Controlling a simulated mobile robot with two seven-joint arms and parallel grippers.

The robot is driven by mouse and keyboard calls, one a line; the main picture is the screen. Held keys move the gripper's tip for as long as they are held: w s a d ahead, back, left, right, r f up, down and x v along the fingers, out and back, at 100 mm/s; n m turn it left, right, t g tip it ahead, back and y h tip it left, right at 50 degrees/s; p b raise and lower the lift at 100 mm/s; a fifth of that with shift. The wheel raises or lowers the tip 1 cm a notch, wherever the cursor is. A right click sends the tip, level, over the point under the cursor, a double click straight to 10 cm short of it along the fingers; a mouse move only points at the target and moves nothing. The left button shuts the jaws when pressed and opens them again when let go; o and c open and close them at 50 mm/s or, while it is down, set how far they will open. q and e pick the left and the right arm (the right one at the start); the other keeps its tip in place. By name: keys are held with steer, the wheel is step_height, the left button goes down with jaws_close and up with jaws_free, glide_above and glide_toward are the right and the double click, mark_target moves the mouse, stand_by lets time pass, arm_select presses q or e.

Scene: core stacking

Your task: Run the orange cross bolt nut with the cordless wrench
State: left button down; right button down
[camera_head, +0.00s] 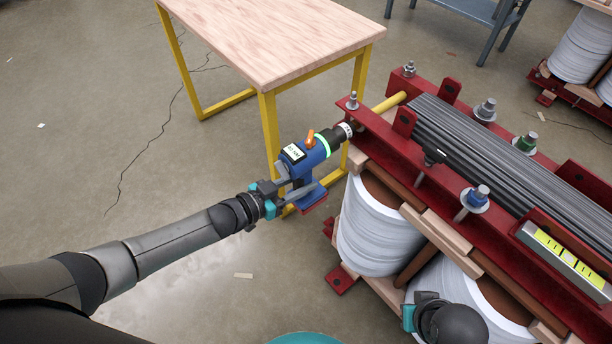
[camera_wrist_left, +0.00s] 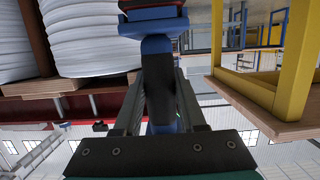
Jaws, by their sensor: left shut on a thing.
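The blue cordless wrench (camera_head: 312,160) is in my left gripper (camera_head: 289,190), which is shut around its handle; the red-footed base hangs below. Its dark nose with a green ring points right to the end of the red clamp frame (camera_head: 378,135). The socket tip (camera_head: 346,129) is at or very near the cross bolt end; contact cannot be told. No orange nut shows clearly there; the socket may hide it. In the left wrist view the dark handle (camera_wrist_left: 157,85) stands between the fingers. Part of my right arm shows at the bottom right; its jaws are not distinguishable.
A wooden-topped table (camera_head: 270,40) with yellow legs stands behind the wrench. Right are the laminated core (camera_head: 500,140), upright bolts, including one with a blue nut (camera_head: 480,192), a level (camera_head: 565,258) and white coils (camera_head: 370,235).

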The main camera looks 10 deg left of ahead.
arm_select(q)
steer(key=shift+f+p+v, duration=0.15)
steer(key=shift+p+v, duration=0.15)
steer(key=shift+v, duration=0.55)
steer(key=shift+f+p+v, duration=0.1)
steer(key=shift+p+v, duration=0.15)
steer(key=shift+v, duration=0.65)
steer(key=shift+a, duration=0.1)
steer(key=shift+f+p+v, duration=0.15)
steer(key=shift+p+v, duration=0.1)
steer(key=shift+v, duration=0.4)
steer(key=shift+f+p+v, duration=0.15)
steer(key=shift+p+v, duration=0.1)
steer(key=shift+v, duration=0.4)
steer(key=shift+s+a+f, duration=0.1)
steer(key=shift+s+a, duration=0.6)
steer(key=shift+s, duration=0.3)
